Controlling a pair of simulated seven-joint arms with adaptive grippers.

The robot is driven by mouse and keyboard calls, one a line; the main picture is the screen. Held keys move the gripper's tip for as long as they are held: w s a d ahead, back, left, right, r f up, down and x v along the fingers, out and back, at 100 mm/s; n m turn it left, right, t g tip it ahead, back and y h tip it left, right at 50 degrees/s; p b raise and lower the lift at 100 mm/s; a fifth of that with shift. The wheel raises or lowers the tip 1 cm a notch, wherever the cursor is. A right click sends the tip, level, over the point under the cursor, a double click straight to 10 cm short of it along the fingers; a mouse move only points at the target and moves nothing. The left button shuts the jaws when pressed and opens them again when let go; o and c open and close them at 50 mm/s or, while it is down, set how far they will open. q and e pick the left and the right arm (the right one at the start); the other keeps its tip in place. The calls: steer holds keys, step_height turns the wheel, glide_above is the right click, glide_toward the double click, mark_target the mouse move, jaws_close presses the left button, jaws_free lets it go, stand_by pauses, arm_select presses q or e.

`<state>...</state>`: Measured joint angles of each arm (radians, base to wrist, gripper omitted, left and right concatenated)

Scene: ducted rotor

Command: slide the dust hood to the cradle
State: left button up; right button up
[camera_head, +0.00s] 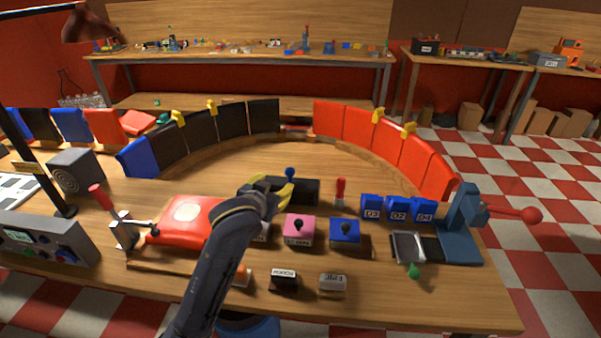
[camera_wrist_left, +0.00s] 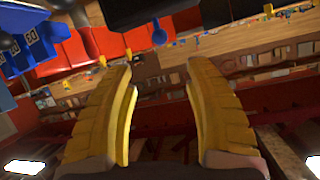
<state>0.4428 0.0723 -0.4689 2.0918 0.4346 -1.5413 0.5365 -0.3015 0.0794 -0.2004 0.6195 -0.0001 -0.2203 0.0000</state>
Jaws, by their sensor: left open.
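A black box-like piece with a blue ball knob (camera_head: 308,191) stands near the middle of the table; it may be the dust hood, but I cannot tell for sure. A dark body and a blue knob (camera_wrist_left: 158,36) also show at the top of the left wrist view. My left gripper (camera_head: 270,188) is at the near left side of this black piece and partly covers it. Its yellow fingers (camera_wrist_left: 160,65) are apart with nothing between them. I cannot tell which thing is the cradle. My right gripper is not in view.
A red padded piece (camera_head: 184,218) lies left of my arm. Pink (camera_head: 299,231) and blue (camera_head: 345,234) knobbed blocks stand in front. Blue numbered blocks (camera_head: 398,213), a grey tray (camera_head: 408,247) and a blue lever press (camera_head: 462,220) are right. Curved panels (camera_head: 358,125) bound the back.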

mark_target(288, 173)
arm_select(q)
steer(key=x, duration=1.7)
steer(key=shift+w, duration=0.15)
steer(key=shift+c, duration=0.4)
steer(key=shift+f, duration=0.1)
jaws_close()
